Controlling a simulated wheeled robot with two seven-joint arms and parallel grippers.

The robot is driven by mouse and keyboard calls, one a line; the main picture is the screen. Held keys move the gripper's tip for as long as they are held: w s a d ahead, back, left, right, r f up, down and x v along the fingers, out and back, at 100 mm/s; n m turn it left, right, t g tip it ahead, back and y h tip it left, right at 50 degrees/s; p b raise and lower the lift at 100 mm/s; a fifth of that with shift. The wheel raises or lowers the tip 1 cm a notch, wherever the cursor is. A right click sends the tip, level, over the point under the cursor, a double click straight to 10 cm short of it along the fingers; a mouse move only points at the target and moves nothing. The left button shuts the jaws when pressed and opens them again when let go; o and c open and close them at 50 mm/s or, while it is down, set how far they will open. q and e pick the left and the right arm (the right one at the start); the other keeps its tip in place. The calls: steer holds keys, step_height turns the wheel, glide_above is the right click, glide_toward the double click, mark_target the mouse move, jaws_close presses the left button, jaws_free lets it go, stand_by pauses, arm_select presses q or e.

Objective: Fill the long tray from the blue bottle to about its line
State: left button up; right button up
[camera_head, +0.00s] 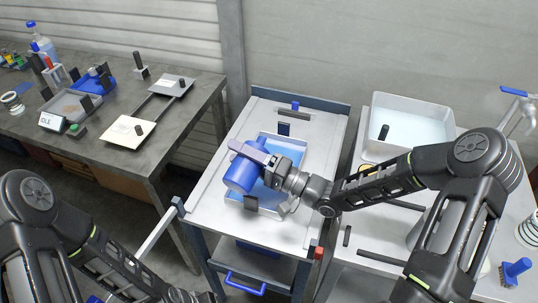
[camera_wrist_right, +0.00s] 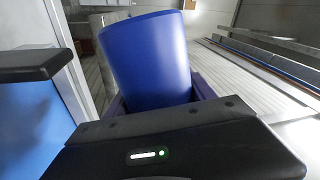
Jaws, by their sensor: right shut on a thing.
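The blue bottle (camera_head: 239,177) is in my right gripper (camera_head: 255,156), which is shut around it. It is held over the left side of the long tray (camera_head: 296,141) on the cart and looks tilted in the head view. The bottle (camera_wrist_right: 147,60) also fills the middle of the right wrist view. The tray's inside shows blue, but its fill line cannot be made out. The bottle and my right wrist hide part of the tray. No stream of liquid can be made out. My left arm shows at the lower left; its gripper is out of frame.
The cart top (camera_head: 222,185) is mostly bare around the tray. A white basin (camera_head: 410,112) with pale liquid stands on the right-hand counter, near my right forearm. The grey bench (camera_head: 165,130) on the left holds a balance-like device, a shallow tray and several small items.

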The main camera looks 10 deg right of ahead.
steer(key=shift+w+d+m, duration=0.25)
steer(key=shift+w+m, duration=0.05)
steer(key=shift+m, duration=0.3)
stand_by(0.7)
steer(key=shift+f+m, duration=1)
steer(key=shift+f, duration=0.05)
stand_by(1.5)
steer(key=shift+w+d+f+m+t+h, duration=0.15)
steer(key=shift+m+t+h, duration=0.2)
steer(key=shift+m, duration=0.35)
stand_by(1.1)
steer(key=shift+r+n, duration=0.2)
steer(key=shift+n, duration=0.5)
steer(key=r+n, duration=0.2)
steer(key=shift+s+a+r+n, duration=0.15)
steer(key=shift+s+a+n, duration=0.05)
steer(key=shift+n, duration=0.2)
steer(key=shift+s+a+g+y, duration=0.2)
steer(key=shift+s+g+y, duration=0.1)
steer(key=shift+g+y, duration=0.25)
steer(key=shift+w, duration=0.1)
steer(key=shift+n, duration=0.3)
